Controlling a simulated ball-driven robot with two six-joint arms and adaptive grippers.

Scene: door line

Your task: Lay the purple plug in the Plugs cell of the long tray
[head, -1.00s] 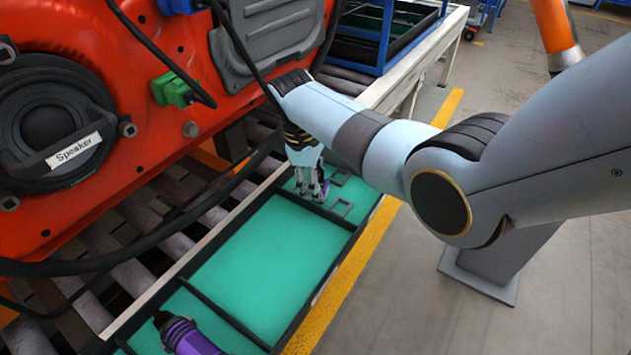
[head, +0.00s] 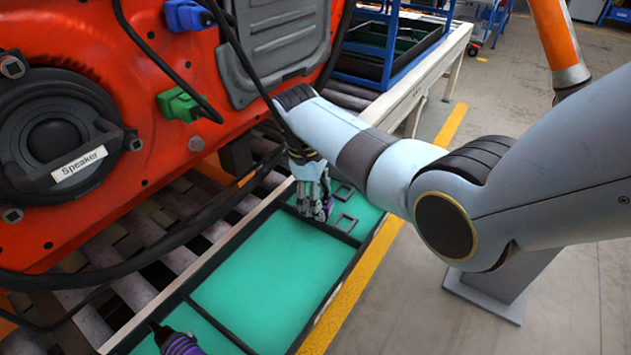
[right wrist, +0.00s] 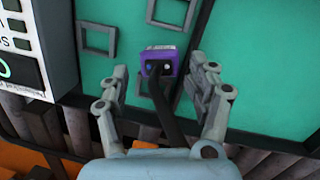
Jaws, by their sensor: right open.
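The purple plug (right wrist: 160,62) sits at the green floor of the long tray (head: 268,262), in the far end cell that holds small dark square frames. A black cable (right wrist: 166,105) runs from it toward my wrist. My right gripper (right wrist: 165,95) is open, with one finger on each side of the plug and cable and visible gaps between. In the head view my right gripper (head: 316,208) reaches down into that cell and mostly hides the plug; only a bit of purple shows. I cannot read a label on the cell. My left gripper is out of view.
A purple tool (head: 180,343) lies in the tray's near cell. The orange-red panel (head: 160,100) with speaker, green plug (head: 179,105) and blue plug (head: 188,16) stands close on the left, with black cables hanging. In the wrist view a dark divider bar (right wrist: 194,48) runs right of the plug.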

